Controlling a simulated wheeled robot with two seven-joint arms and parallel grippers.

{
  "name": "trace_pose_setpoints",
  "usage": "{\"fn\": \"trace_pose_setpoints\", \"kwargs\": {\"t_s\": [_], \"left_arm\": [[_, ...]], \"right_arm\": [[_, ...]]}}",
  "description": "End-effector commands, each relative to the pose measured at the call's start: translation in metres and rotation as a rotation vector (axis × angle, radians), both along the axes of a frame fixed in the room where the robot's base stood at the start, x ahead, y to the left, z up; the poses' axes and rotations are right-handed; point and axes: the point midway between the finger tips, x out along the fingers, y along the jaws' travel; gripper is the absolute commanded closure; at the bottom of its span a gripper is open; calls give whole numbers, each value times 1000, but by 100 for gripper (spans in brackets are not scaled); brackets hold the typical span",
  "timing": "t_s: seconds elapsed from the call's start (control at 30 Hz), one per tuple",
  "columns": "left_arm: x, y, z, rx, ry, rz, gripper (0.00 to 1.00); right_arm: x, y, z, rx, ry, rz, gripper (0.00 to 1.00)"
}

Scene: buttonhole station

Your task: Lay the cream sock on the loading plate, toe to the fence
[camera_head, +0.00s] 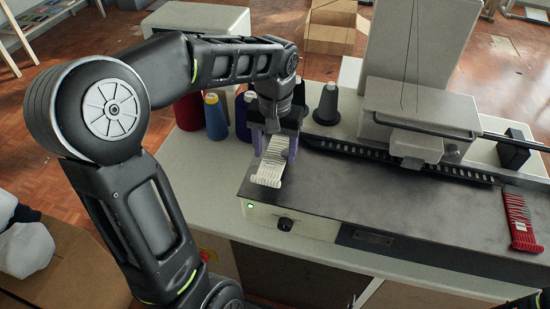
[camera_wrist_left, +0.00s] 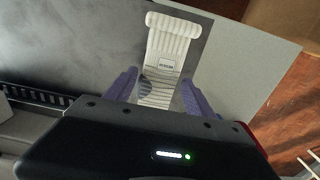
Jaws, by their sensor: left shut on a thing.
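My left gripper (camera_head: 277,148) reaches down over the left end of the dark loading plate (camera_head: 370,205). Its purple fingers are shut on the cream sock (camera_head: 268,174). The sock's ribbed end points toward the front edge of the plate. The sock's other end is hidden under the gripper. I cannot tell whether the sock touches the plate.
Thread cones, blue (camera_head: 216,117) and grey (camera_head: 327,104) among them, stand behind the plate. A toothed dark rail (camera_head: 350,151) runs along its back, below the pale machine head (camera_head: 420,108). A red ribbed piece (camera_head: 523,230) lies at the right. The plate's middle is clear.

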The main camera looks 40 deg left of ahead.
Motion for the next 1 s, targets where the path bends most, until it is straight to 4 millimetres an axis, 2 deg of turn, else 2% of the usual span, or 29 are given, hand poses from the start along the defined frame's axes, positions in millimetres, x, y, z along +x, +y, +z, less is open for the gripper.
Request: {"fn": "trace_pose_setpoints", "kwargs": {"t_s": [0.23,0.63,0.67,0.9,1.0], "left_arm": [[-1,0,-31,0,3,0,76],[0,0,-37,0,1,0,76],[0,0,-36,0,1,0,36],[0,0,-35,0,1,0,16],[0,0,-35,0,1,0,16]], "right_arm": [[0,0,3,0,1,0,100],[0,0,-2,0,1,0,100],[0,0,-1,0,1,0,100],[0,0,0,0,0,0,100],[0,0,0,0,0,0,100]]}}
